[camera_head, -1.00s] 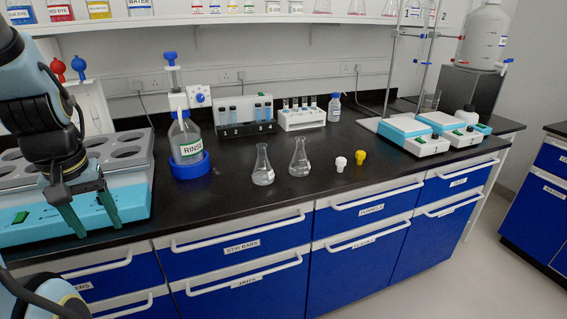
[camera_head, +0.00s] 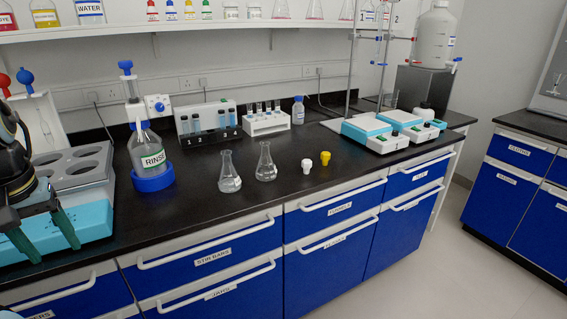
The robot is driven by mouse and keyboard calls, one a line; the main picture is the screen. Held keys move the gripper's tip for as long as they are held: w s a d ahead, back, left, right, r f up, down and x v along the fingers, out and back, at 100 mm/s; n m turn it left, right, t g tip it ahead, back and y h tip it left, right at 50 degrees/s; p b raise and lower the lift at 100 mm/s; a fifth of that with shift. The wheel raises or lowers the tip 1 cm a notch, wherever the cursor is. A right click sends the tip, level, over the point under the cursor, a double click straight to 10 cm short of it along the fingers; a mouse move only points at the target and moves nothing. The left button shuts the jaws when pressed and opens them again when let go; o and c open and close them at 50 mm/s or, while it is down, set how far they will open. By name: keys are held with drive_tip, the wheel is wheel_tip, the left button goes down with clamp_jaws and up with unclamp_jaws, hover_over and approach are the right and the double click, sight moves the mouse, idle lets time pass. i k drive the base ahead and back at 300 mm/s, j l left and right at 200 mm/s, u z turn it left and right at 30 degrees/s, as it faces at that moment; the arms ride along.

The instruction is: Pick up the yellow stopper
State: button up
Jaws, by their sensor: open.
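The yellow stopper (camera_head: 325,157) stands on the black bench top, right of the middle. A white stopper (camera_head: 306,165) stands just left of it, apart from it. My gripper (camera_head: 55,252) is at the far left, with its two green fingers spread and nothing between them. It is in front of the water bath, far to the left of the yellow stopper. My arm above the gripper is partly cut off by the left edge.
Two conical flasks (camera_head: 229,174) (camera_head: 265,163) and the RINSE bottle (camera_head: 148,150) stand between my gripper and the stoppers. A water bath (camera_head: 95,215) is at the left. Hotplate stirrers (camera_head: 376,137) stand right of the stoppers. The bench front near the stoppers is clear.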

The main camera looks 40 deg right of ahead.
sight(325, 155)
drive_tip(key=l+u, duration=0.1)
drive_tip(key=l, duration=0.35)
drive_tip(key=k+l, duration=0.15)
drive_tip(key=l, duration=0.35)
drive_tip(key=l+u, duration=0.15)
drive_tip(key=l, duration=0.3)
drive_tip(key=k+l, duration=0.15)
drive_tip(key=l, duration=0.3)
drive_tip(key=k+l+u, duration=0.15)
drive_tip(key=l, duration=0.3)
drive_tip(key=k+l+u, duration=0.1)
drive_tip(key=l, duration=0.35)
